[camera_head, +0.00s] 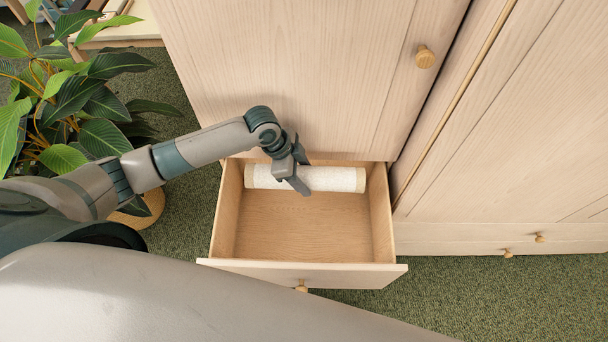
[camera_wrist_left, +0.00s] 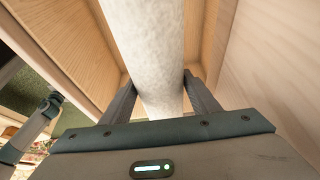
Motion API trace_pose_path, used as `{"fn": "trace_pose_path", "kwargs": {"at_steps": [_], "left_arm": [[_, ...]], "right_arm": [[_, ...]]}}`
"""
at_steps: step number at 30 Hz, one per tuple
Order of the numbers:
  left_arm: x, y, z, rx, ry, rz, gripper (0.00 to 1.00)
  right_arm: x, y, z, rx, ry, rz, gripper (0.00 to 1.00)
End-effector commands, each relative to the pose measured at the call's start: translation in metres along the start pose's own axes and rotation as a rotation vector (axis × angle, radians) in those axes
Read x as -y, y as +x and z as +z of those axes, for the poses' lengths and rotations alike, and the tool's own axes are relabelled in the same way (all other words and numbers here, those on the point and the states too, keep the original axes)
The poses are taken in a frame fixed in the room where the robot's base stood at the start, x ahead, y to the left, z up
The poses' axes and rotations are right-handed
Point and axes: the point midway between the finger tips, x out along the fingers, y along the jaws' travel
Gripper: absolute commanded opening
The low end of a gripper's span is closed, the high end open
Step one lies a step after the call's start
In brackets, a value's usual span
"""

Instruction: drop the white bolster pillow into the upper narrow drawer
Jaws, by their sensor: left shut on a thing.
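The white bolster pillow (camera_head: 330,179) is a long white roll with tan ends. It lies crosswise at the back of the open upper narrow drawer (camera_head: 217,225), within its walls in the head view. My left gripper (camera_head: 301,178) is shut on the pillow, left of its middle. In the left wrist view the pillow (camera_wrist_left: 150,45) runs away between the two fingers (camera_wrist_left: 160,98). I cannot tell whether it touches the drawer floor. My right gripper is not in view.
The wardrobe door (camera_head: 290,70) with a round knob stands right behind the open drawer. Closed drawers (camera_head: 480,240) are at right. A leafy potted plant (camera_head: 70,110) stands at left. The front of the drawer floor is empty.

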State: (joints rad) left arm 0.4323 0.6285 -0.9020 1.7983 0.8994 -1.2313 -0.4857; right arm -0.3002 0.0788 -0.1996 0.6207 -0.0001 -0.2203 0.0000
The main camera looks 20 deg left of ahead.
Motion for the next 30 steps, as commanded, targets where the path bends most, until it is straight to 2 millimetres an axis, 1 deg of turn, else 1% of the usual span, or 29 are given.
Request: {"fn": "trace_pose_path", "kwargs": {"at_steps": [2,3,5,14,20,23,26,30], "left_arm": [[0.000,-0.001,-0.001,-0.001,0.000,-0.001,0.26],[0.000,-0.001,-0.001,-0.001,0.000,-0.001,0.63],[0.000,-0.001,-0.001,-0.001,0.000,-0.001,0.77],[0.000,0.000,0.000,0.000,0.000,0.000,0.77],[0.001,-0.007,0.000,-0.001,0.001,-0.002,0.77],[0.001,-0.016,0.000,-0.001,0.001,-0.003,0.77],[0.001,-0.029,0.001,-0.001,0.002,-0.003,0.77],[0.001,-0.054,0.001,-0.001,0.003,-0.004,0.77]], "right_arm": [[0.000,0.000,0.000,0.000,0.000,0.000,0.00],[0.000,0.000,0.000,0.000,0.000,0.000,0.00],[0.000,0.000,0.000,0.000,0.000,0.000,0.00],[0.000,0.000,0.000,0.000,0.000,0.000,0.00],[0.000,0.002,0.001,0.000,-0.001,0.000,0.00],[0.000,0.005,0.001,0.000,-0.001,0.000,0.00],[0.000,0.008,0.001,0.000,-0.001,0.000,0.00],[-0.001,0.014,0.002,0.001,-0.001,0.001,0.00]]}}
